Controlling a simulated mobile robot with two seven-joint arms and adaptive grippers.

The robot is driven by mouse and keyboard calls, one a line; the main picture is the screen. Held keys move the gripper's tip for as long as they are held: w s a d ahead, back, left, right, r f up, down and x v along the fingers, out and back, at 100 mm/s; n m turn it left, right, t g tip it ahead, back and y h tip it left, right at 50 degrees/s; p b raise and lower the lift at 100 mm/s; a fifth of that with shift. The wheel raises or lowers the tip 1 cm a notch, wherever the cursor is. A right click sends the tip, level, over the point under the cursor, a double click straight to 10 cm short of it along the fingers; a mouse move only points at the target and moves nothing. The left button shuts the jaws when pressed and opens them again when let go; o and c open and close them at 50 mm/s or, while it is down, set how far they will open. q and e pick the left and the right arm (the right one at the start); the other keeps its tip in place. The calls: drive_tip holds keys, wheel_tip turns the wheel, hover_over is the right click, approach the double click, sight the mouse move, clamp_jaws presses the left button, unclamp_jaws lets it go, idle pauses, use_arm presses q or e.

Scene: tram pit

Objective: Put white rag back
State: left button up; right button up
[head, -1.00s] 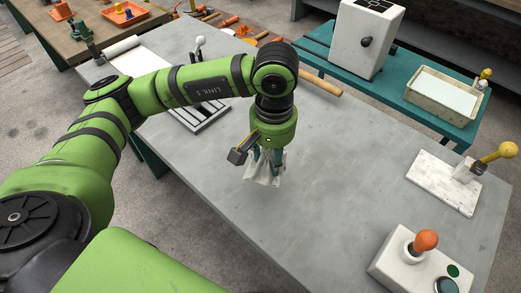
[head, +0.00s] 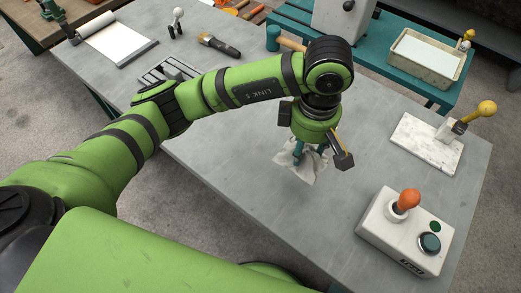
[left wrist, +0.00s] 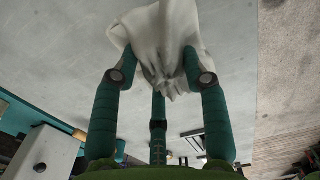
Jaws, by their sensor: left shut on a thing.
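The white rag (head: 308,170) hangs crumpled below my left gripper (head: 311,151), over the middle of the grey table in the head view. My left gripper is shut on the rag. In the left wrist view the rag (left wrist: 160,38) is bunched between the teal fingers (left wrist: 160,78), with loose cloth spreading beyond them. I cannot tell whether its lower edge touches the table. My right gripper is not in view.
A white control box (head: 406,232) with an orange knob stands at the table's front right. A marble slab with a yellow-knobbed lever (head: 427,145) lies behind it. A brush (head: 219,45), hammer (head: 285,42) and clipboard (head: 118,40) lie at the back. A cream tray (head: 425,60) sits on a teal bench.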

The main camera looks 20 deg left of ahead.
use_arm(q)
drive_tip(key=p, duration=0.5)
hover_over(260, 153)
drive_tip(key=f, duration=0.6)
drive_tip(key=shift+s+d+f, duration=0.15)
drive_tip(key=shift+d, duration=0.2)
drive_tip(key=shift+a+f, duration=0.2)
drive_tip(key=shift+a, duration=0.05)
drive_tip(key=shift+f+p, duration=1.1)
drive_tip(key=shift+f, duration=0.85)
drive_tip(key=o, duration=1)
